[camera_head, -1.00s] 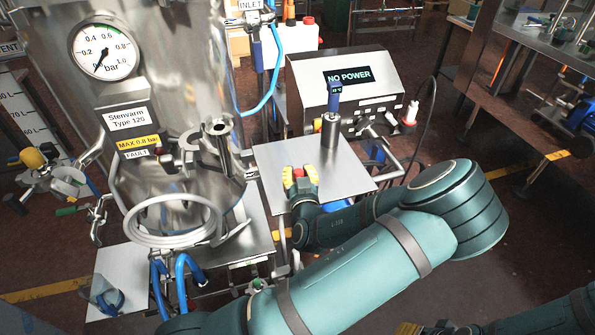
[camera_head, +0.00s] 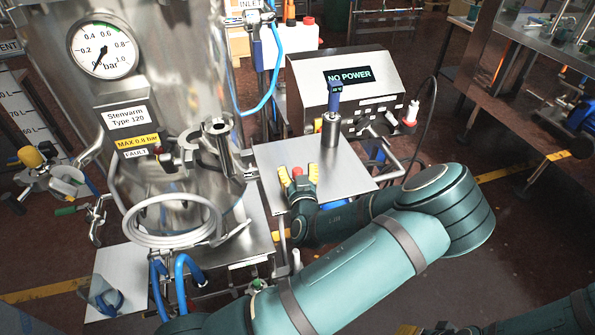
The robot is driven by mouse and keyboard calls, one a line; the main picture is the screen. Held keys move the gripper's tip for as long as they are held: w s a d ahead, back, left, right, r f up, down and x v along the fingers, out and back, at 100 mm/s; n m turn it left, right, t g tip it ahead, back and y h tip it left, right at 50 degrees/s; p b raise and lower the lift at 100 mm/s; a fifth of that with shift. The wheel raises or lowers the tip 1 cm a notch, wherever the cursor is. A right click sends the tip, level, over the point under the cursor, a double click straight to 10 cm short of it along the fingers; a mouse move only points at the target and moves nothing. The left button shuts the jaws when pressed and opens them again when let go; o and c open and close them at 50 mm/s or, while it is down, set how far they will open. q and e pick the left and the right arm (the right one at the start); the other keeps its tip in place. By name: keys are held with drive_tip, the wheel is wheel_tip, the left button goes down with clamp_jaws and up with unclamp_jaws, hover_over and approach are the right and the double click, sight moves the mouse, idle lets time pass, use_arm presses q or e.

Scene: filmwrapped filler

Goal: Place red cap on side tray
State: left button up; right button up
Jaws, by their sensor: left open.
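The small red cap (camera_head: 297,171) is at the front part of the flat steel side tray (camera_head: 345,172), between the yellow fingertips of my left gripper (camera_head: 298,176). The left gripper is open, with a finger on each side of the cap. The cap's underside is hidden, so I cannot tell for sure that it rests on the tray. Yellow tips at the bottom edge look like part of my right gripper (camera_head: 406,330); most of it is out of view.
A metal cylinder with a blue-topped probe (camera_head: 331,125) stands at the tray's back. Behind it is a control box reading "NO POWER" (camera_head: 348,76). A large steel vessel with a gauge (camera_head: 103,48) stands at left. The tray's right half is clear.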

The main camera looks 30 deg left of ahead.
use_arm(q)
drive_tip(key=shift+r, duration=0.1)
drive_tip(key=shift+s+d, duration=0.1)
drive_tip(key=shift+d, duration=0.05)
drive_tip(key=v, duration=1)
drive_tip(key=s+d+f+m+g+h, duration=0.1)
drive_tip(key=s+d+f+g+h, duration=0.25)
drive_tip(key=f, duration=0.55)
drive_tip(key=s+d+f+g+h, duration=0.25)
drive_tip(key=s+f+g, duration=0.2)
drive_tip(key=f, duration=0.45)
drive_tip(key=s+d+m+g+h, duration=0.2)
drive_tip(key=d+m+g+h, duration=0.2)
drive_tip(key=d+h, duration=0.5)
drive_tip(key=shift+s+d+r+m, duration=0.45)
drive_tip(key=shift+d+m, duration=0.15)
drive_tip(key=shift+d, duration=0.2)
